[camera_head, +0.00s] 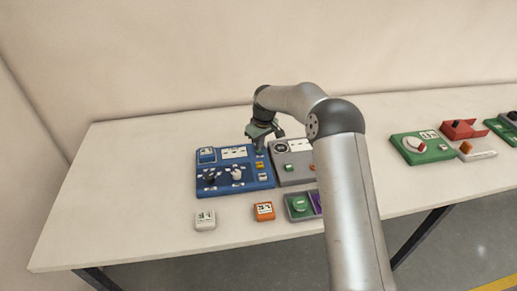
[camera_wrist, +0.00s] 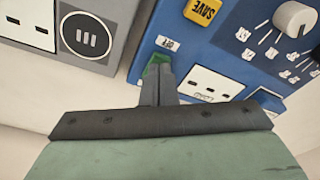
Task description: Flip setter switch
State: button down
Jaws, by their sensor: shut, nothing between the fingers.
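The blue panel (camera_head: 207,187) lies on the left part of the table and fills the upper right of the wrist view (camera_wrist: 225,62). At its edge in the wrist view is a small green switch (camera_wrist: 152,69), next to a white label reading OFF (camera_wrist: 167,43). I cannot tell whether this is the setter switch or which way it is set. My gripper (camera_head: 260,149) is shut and empty over the panel's upper right corner. In the wrist view its fingertips (camera_wrist: 158,68) are at the green switch and partly hide it. Contact cannot be told.
The panel also bears a yellow SAVE button (camera_wrist: 202,10), a white knob (camera_wrist: 294,19) and a black knob (camera_head: 209,178). A grey panel (camera_head: 290,178) lies close to the right. A white block (camera_head: 205,220) and an orange block (camera_head: 264,211) lie in front.

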jog(key=shift+f, duration=0.4)
jog(key=shift+r, duration=0.15)
jog(key=shift+r+p, duration=1.5)
jog(key=shift+r, duration=1.9)
